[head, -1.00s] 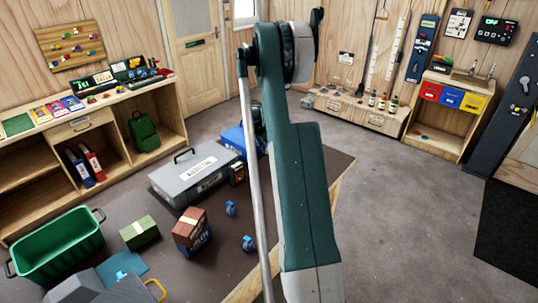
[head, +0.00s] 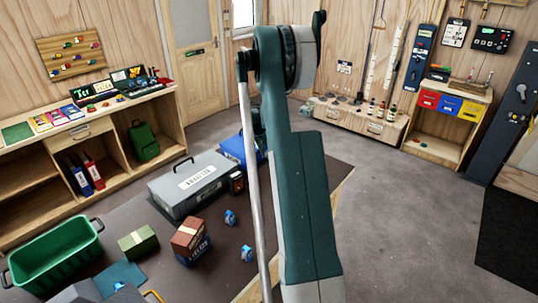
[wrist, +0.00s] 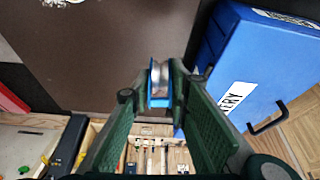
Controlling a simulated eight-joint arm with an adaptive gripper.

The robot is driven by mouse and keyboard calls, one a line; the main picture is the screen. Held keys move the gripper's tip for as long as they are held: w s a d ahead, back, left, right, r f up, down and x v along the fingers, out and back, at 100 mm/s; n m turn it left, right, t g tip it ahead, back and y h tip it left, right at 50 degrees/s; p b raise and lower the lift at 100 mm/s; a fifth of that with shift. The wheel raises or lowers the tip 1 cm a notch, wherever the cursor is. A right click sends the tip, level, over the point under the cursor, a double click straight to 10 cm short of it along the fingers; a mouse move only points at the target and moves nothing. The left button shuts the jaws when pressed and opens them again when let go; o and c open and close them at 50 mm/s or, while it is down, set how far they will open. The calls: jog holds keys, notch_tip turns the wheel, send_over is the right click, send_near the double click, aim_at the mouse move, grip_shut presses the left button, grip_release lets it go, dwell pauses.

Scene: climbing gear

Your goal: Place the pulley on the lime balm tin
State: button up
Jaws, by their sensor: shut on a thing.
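In the wrist view my gripper (wrist: 160,88) is shut on a blue and silver pulley (wrist: 159,84), held between the green fingertips above a dark brown surface. A blue box with a white label (wrist: 265,70) is close by on the right, apart from the pulley. In the head view my arm stands across the middle and hides the gripper and the pulley. I cannot make out the lime balm tin in either view.
Grey floor is clear on the right.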

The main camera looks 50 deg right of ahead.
jog(key=s+a+r+n, duration=0.1)
jog(key=s+a, duration=0.3)
jog(key=s, duration=0.3)
jog(key=s+a+r+n+t+p, duration=0.1)
jog(key=s+a+r+n, duration=0.1)
jog(key=s+a, duration=0.2)
jog(key=s, duration=0.3)
jog(key=shift+r+y+p, duration=0.25)
jog(key=shift+y+p, duration=0.05)
jog(key=shift+f, duration=3.15)
jog(key=shift+f, duration=0.1)
jog(key=shift+f+b, duration=0.35)
jog(key=shift+f, duration=1.4)
jog(key=shift+f, duration=0.2)
jog(key=o, duration=0.9)
jog(key=shift+r, duration=0.25)
